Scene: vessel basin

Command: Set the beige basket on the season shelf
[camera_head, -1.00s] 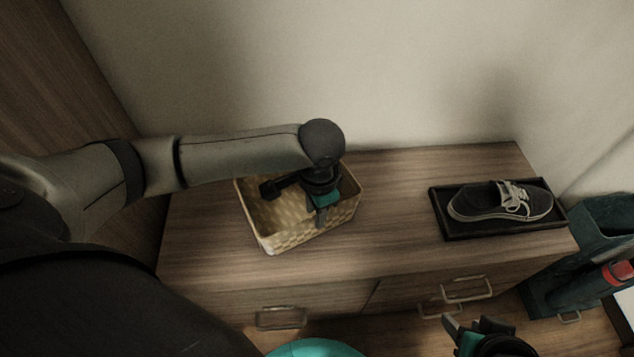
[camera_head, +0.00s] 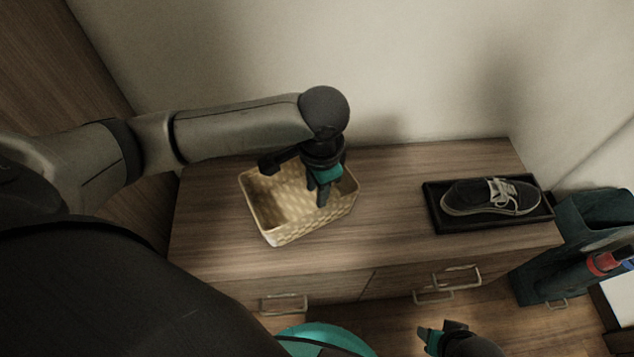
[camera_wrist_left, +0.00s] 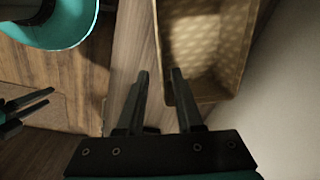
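The beige basket (camera_head: 313,230) is woven, empty and upright on the wooden cabinet top (camera_head: 390,240), left of its middle. Nothing in view is marked as the season shelf; I cannot tell whether this cabinet top is it. My left gripper (camera_head: 322,203) points down over the basket's right part. In the left wrist view its fingers (camera_wrist_left: 160,75) are apart, on either side of the line of the basket's wall (camera_wrist_left: 162,60), and appear clear of it. My right gripper (camera_head: 440,331) is low in front of the cabinet, empty, with its fingers apart.
A dark shoe (camera_head: 490,196) lies in a black tray (camera_head: 433,212) on the cabinet's right part. A dark teal bin (camera_head: 545,275) with items stands right of the cabinet. Drawer handles (camera_head: 284,302) stick out in front. The cabinet top between basket and tray is clear.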

